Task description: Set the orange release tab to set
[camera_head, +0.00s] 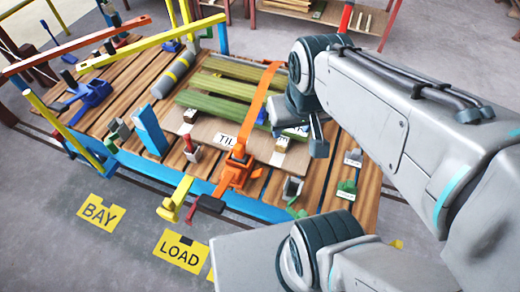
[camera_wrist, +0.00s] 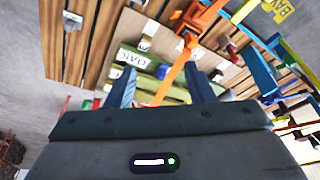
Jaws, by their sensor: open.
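An orange ratchet buckle (camera_head: 236,172) sits at the near edge of the wooden deck. Its orange strap (camera_head: 262,95) runs from it over green planks to the far side. The release tab is too small to tell apart from the rest of the orange buckle. My gripper (camera_head: 318,138) is to the right of the strap and beyond the buckle, over the deck, partly hidden by my arm. In the wrist view my gripper (camera_wrist: 162,86) is open, with the orange strap (camera_wrist: 176,72) showing between its fingers. The fingers look empty. The orange buckle (camera_wrist: 208,20) shows near the top.
Green planks (camera_head: 232,88) lie on the deck beside a grey cylinder (camera_head: 173,75). Yellow bars rise at the left.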

